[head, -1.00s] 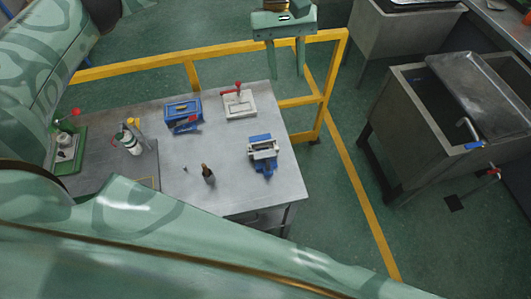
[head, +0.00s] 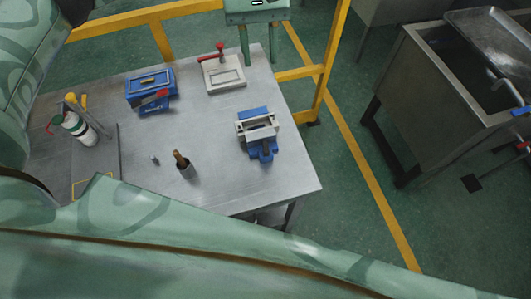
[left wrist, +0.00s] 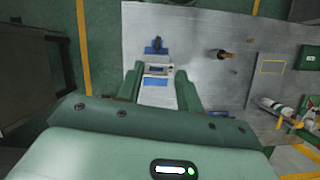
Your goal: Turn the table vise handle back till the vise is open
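The table vise (head: 257,135) is blue with pale grey jaws and stands near the right edge of the metal table (head: 215,200). It also shows in the left wrist view (left wrist: 157,70), framed between the fingers. Its handle is too small to make out surely. My right gripper is not seen.
On the table are a blue box (head: 150,85), a white plate with a red handle (head: 224,75), a brown-topped bottle (head: 182,164) and a white-green bottle (head: 79,128). A yellow rail (head: 328,70) runs behind. A steel sink (head: 435,90) stands right, beyond clear floor.

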